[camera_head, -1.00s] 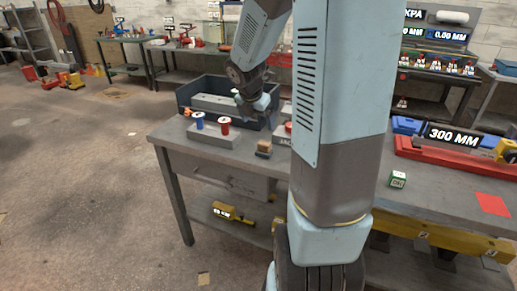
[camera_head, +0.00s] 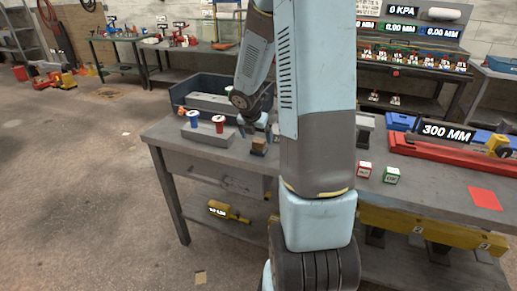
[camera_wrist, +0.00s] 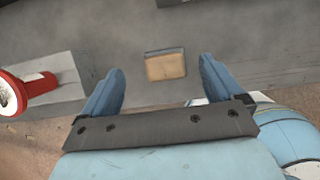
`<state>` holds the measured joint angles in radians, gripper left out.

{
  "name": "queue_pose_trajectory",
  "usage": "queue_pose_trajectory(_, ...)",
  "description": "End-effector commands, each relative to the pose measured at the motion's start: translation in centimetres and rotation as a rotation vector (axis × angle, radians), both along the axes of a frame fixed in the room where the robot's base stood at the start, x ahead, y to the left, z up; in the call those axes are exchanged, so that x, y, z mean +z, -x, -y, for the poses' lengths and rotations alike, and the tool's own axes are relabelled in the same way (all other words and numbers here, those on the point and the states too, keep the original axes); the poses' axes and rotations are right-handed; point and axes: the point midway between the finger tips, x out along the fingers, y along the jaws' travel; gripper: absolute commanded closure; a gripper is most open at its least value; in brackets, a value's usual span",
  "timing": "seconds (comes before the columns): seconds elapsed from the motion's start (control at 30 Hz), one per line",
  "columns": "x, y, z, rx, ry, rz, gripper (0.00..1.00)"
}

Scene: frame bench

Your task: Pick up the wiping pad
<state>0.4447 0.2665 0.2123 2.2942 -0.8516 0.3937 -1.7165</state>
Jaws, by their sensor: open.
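The wiping pad appears to be a small tan block with a dark blue-grey edge (camera_head: 259,146). It lies on the grey bench top near its left end. In the wrist view the pad (camera_wrist: 166,66) shows between and just beyond the fingertips, apart from both. My gripper (camera_wrist: 161,76) is open and empty, its two blue fingers on either side of the pad's direction. In the head view my arm partly hides the gripper, which hangs low beside the pad.
A blue spool (camera_head: 194,119) and a red spool (camera_head: 219,123) stand on a grey block left of the pad. A dark bin (camera_head: 190,88) stands behind. A red-topped cube (camera_head: 365,169) and a green-topped cube (camera_head: 391,175) sit right of my arm.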

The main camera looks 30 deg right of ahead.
Motion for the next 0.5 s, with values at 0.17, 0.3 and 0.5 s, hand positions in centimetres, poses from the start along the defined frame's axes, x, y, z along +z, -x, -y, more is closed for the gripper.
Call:
queue_pose_trajectory(0.17, -1.5, 0.0, 0.4, 0.001, -0.001, -0.003, 0.06)
queue_pose_trajectory(0.3, -3.3, -0.2, 1.0, 0.002, -0.001, -0.003, 0.06)
queue_pose_trajectory(0.5, -4.7, -0.6, 1.5, 0.001, -0.001, -0.001, 0.06)
